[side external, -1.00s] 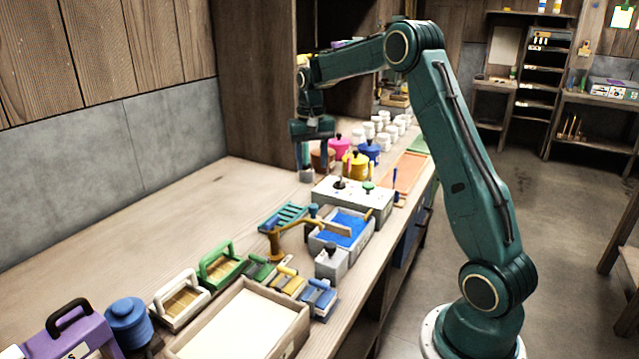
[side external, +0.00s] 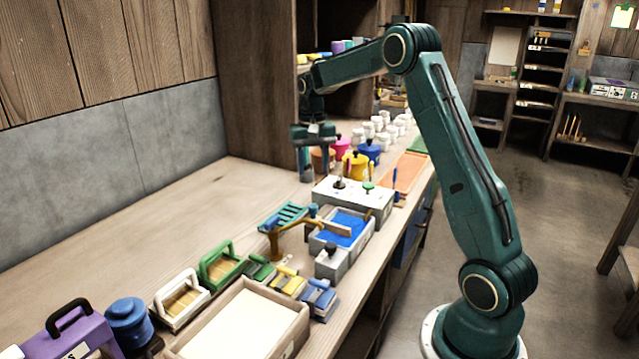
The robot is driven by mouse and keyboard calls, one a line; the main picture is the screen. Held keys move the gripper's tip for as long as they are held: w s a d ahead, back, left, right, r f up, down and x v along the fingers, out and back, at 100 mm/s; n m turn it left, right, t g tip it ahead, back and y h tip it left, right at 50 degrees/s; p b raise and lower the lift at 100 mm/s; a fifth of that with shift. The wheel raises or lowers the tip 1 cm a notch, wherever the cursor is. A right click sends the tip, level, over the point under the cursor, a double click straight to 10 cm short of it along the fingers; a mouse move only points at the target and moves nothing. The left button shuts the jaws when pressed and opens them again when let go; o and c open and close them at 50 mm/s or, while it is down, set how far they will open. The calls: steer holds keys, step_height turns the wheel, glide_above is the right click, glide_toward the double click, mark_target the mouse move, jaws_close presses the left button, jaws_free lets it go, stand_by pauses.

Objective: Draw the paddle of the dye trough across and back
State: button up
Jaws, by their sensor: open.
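The dye trough (side external: 367,240) is a pale grey box filled with blue dye, right of centre on the bench. A tan wooden paddle (side external: 337,228) lies across the dye. It seems to join a brown arm on a post (side external: 274,240) at the trough's left, though the joint is hard to make out. My gripper (side external: 315,165) points down behind the trough, beyond the white box, near the coloured pots. It is open, with nothing seen between its fingers, and is well apart from the paddle. Its far finger is partly hidden among the pots.
A white box with knobs (side external: 357,195) stands between my gripper and the trough. Coloured pots (side external: 355,163) and white jars are close to my gripper. Rollers, handled blocks and a cream tray (side external: 240,325) are in front. The bench at the left (side external: 180,215) is clear.

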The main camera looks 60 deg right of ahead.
mark_target(313, 206)
step_height(313, 206, down, 12)
steer(key=shift+r, duration=0.2)
stand_by(0.4)
steer(key=shift+c, duration=0.2)
jaws_close()
